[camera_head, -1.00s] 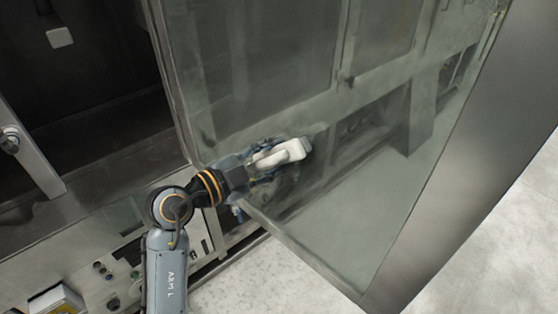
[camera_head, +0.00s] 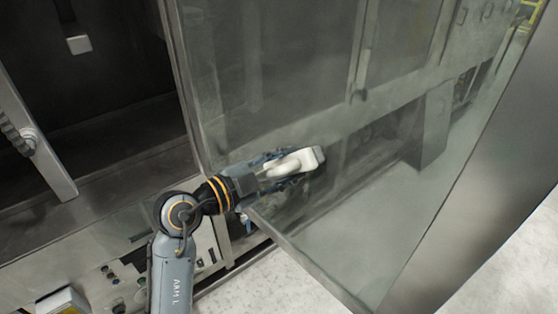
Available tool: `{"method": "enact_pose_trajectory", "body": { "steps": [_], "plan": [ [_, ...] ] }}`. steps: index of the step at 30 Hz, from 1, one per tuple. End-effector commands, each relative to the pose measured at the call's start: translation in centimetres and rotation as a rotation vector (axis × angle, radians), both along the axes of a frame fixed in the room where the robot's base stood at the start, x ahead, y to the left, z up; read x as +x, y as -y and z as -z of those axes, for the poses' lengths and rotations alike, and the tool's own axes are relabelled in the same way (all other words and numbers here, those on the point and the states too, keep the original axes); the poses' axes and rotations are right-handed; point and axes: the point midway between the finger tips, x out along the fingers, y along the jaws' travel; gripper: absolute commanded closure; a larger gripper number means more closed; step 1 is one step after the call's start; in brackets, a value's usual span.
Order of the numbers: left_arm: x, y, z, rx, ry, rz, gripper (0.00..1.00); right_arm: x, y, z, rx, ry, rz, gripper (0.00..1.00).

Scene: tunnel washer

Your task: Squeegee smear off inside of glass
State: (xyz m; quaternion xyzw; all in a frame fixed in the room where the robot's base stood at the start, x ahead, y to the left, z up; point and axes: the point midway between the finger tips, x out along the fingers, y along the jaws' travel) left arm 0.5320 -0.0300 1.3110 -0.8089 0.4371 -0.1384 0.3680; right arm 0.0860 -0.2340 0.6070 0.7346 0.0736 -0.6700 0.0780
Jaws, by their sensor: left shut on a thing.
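The glass door (camera_head: 290,85) stands open, a large see-through pane in a metal frame, filling the middle of the head view. My left gripper (camera_head: 275,170) is shut on the white squeegee (camera_head: 307,158) near the lower left part of the glass. The squeegee's head lies at or very near the pane; I cannot tell whether it touches. Its grip is partly hidden by the fingers. I cannot make out a clear smear on the glass. My right gripper is not in view.
The dark open machine chamber (camera_head: 110,85) is at the left, with a metal bar (camera_head: 45,160) in front. A control panel with buttons (camera_head: 112,285) is at the lower left. The wide metal door edge (camera_head: 480,180) stands at the right. Pale floor (camera_head: 275,285) is clear below.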

Motion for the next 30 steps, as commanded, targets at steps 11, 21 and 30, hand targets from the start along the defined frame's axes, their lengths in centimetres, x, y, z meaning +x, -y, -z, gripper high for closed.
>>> {"method": "enact_pose_trajectory", "body": {
  "steps": [11, 21, 30],
  "plan": [
    [-1.8, 1.6, -0.1, -0.003, 0.001, 0.003, 0.88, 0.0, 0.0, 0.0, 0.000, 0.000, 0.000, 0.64],
    [-3.9, 3.6, 0.0, -0.007, -0.003, 0.004, 0.89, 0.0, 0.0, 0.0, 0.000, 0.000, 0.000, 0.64],
    [-5.0, 4.7, 0.0, -0.007, -0.004, 0.007, 0.89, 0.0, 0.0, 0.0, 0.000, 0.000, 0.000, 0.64]
  ]
}}
